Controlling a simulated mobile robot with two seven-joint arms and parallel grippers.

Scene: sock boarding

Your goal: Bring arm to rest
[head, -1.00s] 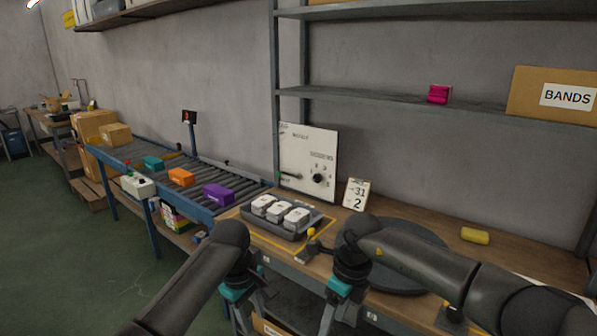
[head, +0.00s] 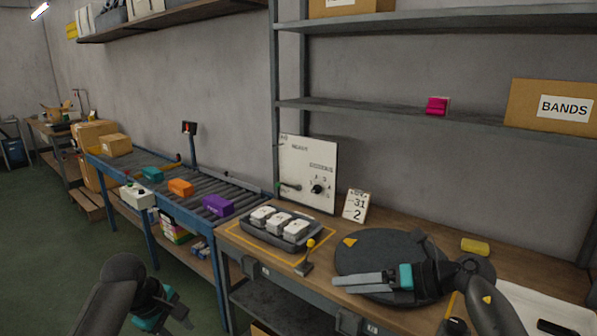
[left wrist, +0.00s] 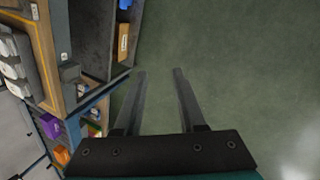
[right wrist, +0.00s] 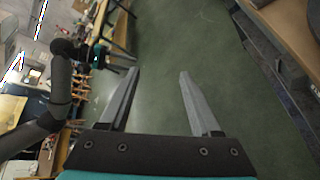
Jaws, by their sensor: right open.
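My right gripper (head: 336,282) is over the dark round disc (head: 372,246) on the bench in the head view, its fingers pointing left. In the right wrist view its two fingers (right wrist: 159,74) are apart, with nothing between them. My left gripper (head: 182,310) is low at the bottom left of the head view, left of the bench and over the floor. In the left wrist view its fingers (left wrist: 160,74) are apart and empty, with green floor behind them.
The wooden bench (head: 330,236) holds a dark tray (head: 262,238) of white packs, a yellow-knobbed lever (head: 306,262), a date card (head: 355,205) and a yellow block (head: 475,246). A roller conveyor (head: 195,203) with coloured boxes stands left. Open floor (head: 60,235) lies at the far left.

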